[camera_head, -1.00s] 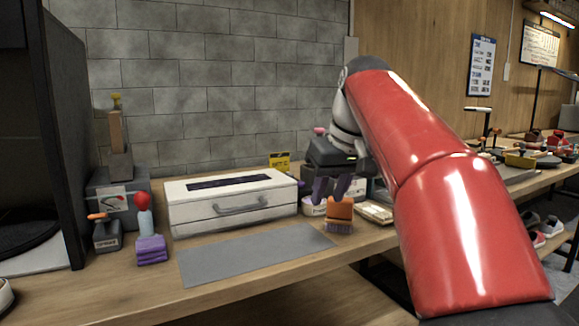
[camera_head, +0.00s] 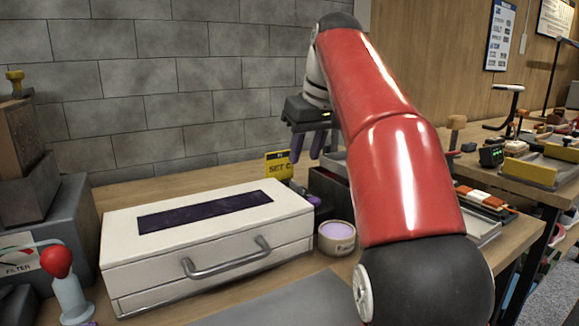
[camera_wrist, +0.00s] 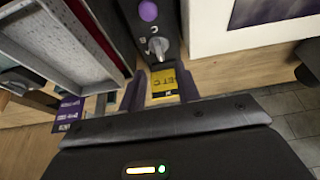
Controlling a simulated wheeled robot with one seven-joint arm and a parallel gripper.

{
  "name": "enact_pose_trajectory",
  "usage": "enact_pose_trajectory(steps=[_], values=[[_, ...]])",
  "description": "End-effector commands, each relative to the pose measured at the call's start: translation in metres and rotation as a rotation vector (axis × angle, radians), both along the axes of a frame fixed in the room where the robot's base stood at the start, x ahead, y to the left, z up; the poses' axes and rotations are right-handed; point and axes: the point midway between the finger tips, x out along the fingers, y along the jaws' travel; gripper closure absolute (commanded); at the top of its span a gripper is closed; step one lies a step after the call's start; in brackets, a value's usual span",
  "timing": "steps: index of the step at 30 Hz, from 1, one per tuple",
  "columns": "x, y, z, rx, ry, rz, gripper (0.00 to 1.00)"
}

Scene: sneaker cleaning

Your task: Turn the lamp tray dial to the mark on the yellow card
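The lamp tray (camera_head: 215,255) is a white box with a dark purple window and a front handle; its white top also shows in the wrist view (camera_wrist: 215,35). A dark panel beside it carries a grey dial (camera_wrist: 157,46), a purple button (camera_wrist: 148,11) and the letters C and B. I cannot tell which mark the dial points to. The yellow card (camera_head: 278,166) reads "SET C" and stands behind the tray's right end; it also shows in the wrist view (camera_wrist: 164,80). My gripper (camera_head: 308,158) is open and empty, above the table near the card, apart from the dial.
A lidded round tub (camera_head: 337,238) stands right of the tray, with a dark open box (camera_head: 328,188) behind it. The brick wall (camera_head: 200,80) is close behind. A grey mat (camera_head: 310,302) lies in front.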

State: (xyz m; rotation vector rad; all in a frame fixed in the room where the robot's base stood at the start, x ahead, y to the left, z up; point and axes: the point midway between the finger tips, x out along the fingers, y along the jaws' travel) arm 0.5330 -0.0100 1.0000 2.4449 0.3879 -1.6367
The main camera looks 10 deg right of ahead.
Motion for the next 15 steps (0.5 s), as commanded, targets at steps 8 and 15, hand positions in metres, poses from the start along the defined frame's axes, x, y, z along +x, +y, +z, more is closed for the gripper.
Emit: enact_pose_trajectory(steps=[8, 15], values=[[0.009, 0.004, -0.025, 0.0, 0.003, 0.002, 0.67], [0.023, 0.008, -0.059, 0.001, 0.001, 0.0, 0.67]])
